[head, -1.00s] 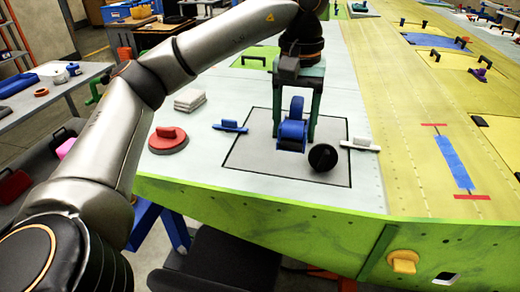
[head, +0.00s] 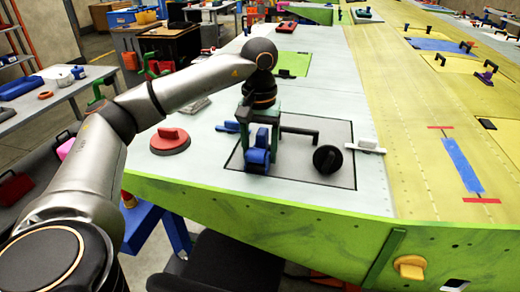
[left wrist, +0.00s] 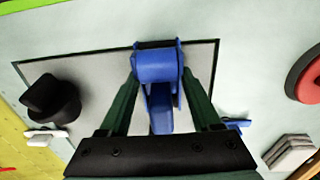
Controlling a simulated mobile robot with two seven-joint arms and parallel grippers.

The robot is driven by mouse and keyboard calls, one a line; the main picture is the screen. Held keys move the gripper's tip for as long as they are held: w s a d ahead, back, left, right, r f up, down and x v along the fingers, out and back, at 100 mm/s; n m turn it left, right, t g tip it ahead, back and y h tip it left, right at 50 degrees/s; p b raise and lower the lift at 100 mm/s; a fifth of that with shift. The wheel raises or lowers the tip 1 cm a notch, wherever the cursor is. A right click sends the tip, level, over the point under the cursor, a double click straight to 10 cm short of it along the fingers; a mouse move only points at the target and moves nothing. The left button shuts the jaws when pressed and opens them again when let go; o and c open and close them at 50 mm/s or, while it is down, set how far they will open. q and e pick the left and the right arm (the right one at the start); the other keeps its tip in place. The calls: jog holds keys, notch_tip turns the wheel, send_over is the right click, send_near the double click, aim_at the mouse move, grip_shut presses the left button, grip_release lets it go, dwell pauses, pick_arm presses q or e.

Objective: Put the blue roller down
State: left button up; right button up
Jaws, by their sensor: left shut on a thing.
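The blue roller (head: 257,158) is in my left gripper (head: 260,145), over the left part of the black-outlined grey square (head: 300,166). In the left wrist view the blue roller (left wrist: 157,66) sits between the green fingers of my left gripper (left wrist: 162,100), which is shut on its handle. The roller's drum overlaps the square's black outline there. I cannot tell whether the roller touches the surface. My right gripper is not in view.
A black round knob (head: 327,159) stands inside the square, right of the roller. A red round-based tool (head: 170,141) lies to the left. A white-handled piece (head: 366,146) lies by the square's right edge. The green front edge (head: 280,212) borders the panel.

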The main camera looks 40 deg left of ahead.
aim_at(261, 136)
pick_arm(q)
jog(key=shift+f, duration=0.1)
jog(key=o, duration=1.3)
jog(key=shift+r, duration=0.2)
notch_tip(261, 136, up, 6)
jog(key=shift+f, duration=0.1)
notch_tip(261, 136, up, 6)
jog(key=p, duration=0.3)
jog(key=shift+p, duration=0.35)
